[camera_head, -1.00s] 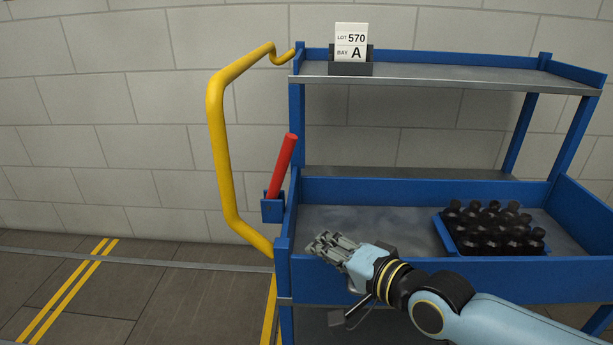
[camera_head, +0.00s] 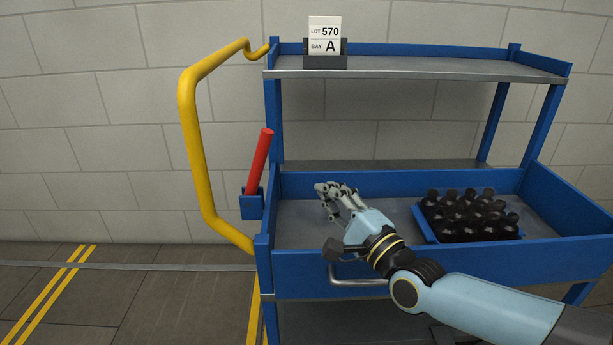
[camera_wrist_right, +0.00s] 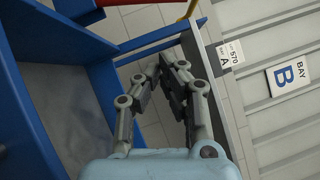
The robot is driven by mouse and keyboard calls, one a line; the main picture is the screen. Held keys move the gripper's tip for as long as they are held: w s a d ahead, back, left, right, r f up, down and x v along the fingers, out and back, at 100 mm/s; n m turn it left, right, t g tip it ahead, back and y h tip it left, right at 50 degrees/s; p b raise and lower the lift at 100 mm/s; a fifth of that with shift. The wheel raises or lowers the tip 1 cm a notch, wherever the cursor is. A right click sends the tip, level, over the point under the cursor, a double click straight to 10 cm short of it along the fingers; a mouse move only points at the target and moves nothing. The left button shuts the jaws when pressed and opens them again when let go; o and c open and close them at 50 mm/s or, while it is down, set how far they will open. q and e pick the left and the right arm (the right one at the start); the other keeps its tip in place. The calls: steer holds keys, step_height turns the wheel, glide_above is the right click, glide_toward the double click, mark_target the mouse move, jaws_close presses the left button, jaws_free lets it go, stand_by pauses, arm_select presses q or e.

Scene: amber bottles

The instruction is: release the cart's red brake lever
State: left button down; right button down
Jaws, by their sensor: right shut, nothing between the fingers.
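The red brake lever (camera_head: 260,160) stands in a blue bracket (camera_head: 252,205) on the left end of the blue cart (camera_head: 420,270). Its top leans a little to the right. My right gripper (camera_head: 328,189) is to the right of the lever, over the left part of the cart's lower tray, clearly apart from the lever. Its fingers are shut and empty; they also show in the right wrist view (camera_wrist_right: 172,70). A small bit of red shows at the top edge there, beyond the fingers. My left gripper is not in view.
A yellow handle (camera_head: 192,130) curves out left of the lever. A blue crate of dark bottles (camera_head: 425,228) stands in the lower tray's right part. The upper shelf (camera_head: 430,68) bears a lot card (camera_head: 324,36). A wall is behind; floor at left is clear.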

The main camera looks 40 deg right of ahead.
steer(key=a+x, duration=0.3)
steer(key=x, duration=0.9)
steer(key=shift+r, duration=0.4)
steer(key=shift+w, duration=0.15)
